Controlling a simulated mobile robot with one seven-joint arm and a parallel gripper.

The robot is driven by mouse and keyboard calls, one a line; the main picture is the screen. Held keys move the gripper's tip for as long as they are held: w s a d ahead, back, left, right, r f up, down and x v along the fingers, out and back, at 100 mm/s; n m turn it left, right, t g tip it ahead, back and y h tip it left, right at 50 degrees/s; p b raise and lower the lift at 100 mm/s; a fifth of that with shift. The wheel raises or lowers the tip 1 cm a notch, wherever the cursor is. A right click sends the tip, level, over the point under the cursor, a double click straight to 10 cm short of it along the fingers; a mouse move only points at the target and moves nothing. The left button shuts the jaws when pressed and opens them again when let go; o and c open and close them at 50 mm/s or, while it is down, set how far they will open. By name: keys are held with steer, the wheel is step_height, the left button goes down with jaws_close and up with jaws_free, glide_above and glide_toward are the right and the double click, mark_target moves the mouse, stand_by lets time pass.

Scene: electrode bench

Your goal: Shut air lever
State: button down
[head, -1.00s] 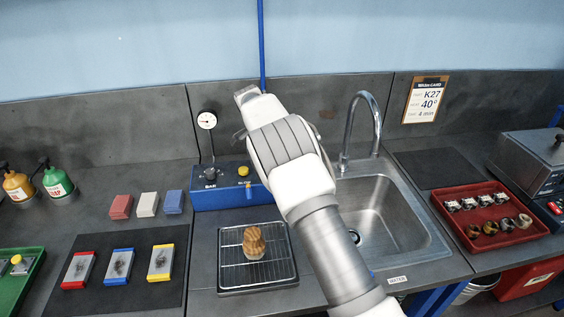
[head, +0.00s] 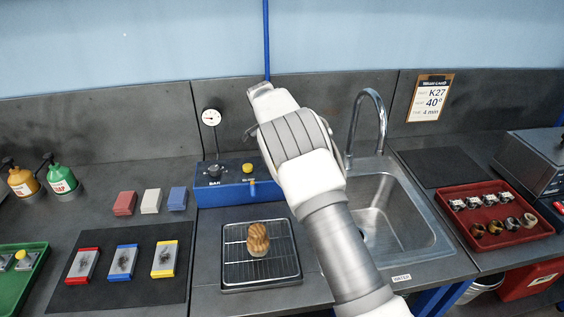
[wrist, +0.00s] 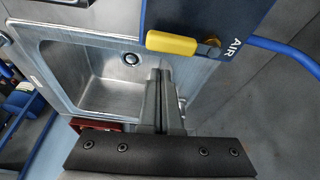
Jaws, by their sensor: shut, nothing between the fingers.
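The air lever (wrist: 172,44) is a yellow handle on a blue panel (wrist: 205,14) marked AIR, at the top of the wrist view. Its handle points left in that view, from a brown pivot at its right end. My gripper (wrist: 160,74) is shut and empty, its fingertips just below the lever in the wrist picture; I cannot tell whether they touch it. In the head view my arm hides the lever and the fingers. The blue air box (head: 227,193) there carries a BAR knob, a yellow button and a gauge (head: 211,117).
A sink (head: 405,225) with a curved tap (head: 380,110) lies right of the box. A wire rack (head: 285,262) with a brown ribbed piece stands in front of it. A blue hose (wrist: 285,58) runs right of the lever. A red tray (head: 470,245) sits farther right.

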steer(key=w+d+r+v, duration=0.1)
steer(key=d+v, duration=0.1)
steer(key=v, duration=0.7)
steer(key=s+d+r+n+t+y, duration=0.25)
steer(key=s+d+r+n, duration=0.35)
steer(key=s+d+r, duration=0.85)
steer(key=s+f+n+t, duration=0.1)
steer(key=s+n, duration=0.3)
steer(key=s, duration=0.9)
steer(key=s+d+f+n+t+y, duration=0.1)
steer(key=s+f+n, duration=0.2)
steer(key=s, duration=1)
steer(key=shift+s+d+f+n, duration=0.2)
steer(key=shift+s+f+n, duration=0.15)
steer(key=shift+n, duration=0.45)
